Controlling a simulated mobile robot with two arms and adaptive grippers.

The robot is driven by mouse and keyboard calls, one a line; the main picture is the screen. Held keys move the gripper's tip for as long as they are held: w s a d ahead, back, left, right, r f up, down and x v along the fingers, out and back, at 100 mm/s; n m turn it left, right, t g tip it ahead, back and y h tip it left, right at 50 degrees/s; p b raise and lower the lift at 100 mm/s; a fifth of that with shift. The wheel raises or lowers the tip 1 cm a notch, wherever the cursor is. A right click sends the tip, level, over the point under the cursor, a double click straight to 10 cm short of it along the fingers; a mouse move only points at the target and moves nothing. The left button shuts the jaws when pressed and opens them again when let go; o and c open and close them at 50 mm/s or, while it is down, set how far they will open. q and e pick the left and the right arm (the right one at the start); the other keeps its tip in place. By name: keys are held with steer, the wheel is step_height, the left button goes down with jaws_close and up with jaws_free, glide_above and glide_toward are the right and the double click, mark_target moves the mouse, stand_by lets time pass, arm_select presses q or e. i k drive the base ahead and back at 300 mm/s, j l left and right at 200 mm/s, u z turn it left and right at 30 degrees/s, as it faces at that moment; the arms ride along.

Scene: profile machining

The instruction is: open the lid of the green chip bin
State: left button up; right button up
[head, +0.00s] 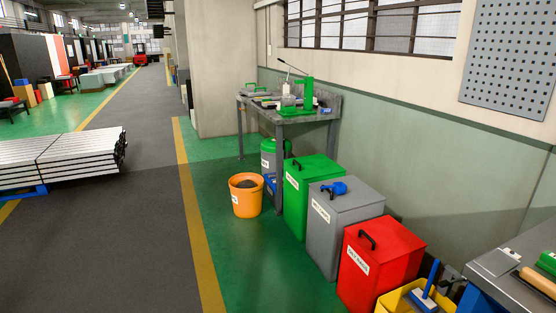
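The green chip bin (309,199) stands on the green floor along the right wall. It is a box with a flat green lid (314,168) that lies shut on top. A small dark handle (297,164) sits at the lid's left edge. A white label is on its front, too small to read surely. Neither of my grippers is in view.
A grey bin (335,227) with a blue object on its lid and a red bin (372,270) stand in front of it. An orange bucket (245,200) is to its left, a workbench (330,119) behind. The grey aisle (135,225) is clear beside stacked profiles (60,157).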

mark_target(314, 166)
steer(key=i+j, duration=0.15)
steer(key=i, duration=1.75)
steer(key=i+j, duration=0.15)
steer(key=i, duration=1.8)
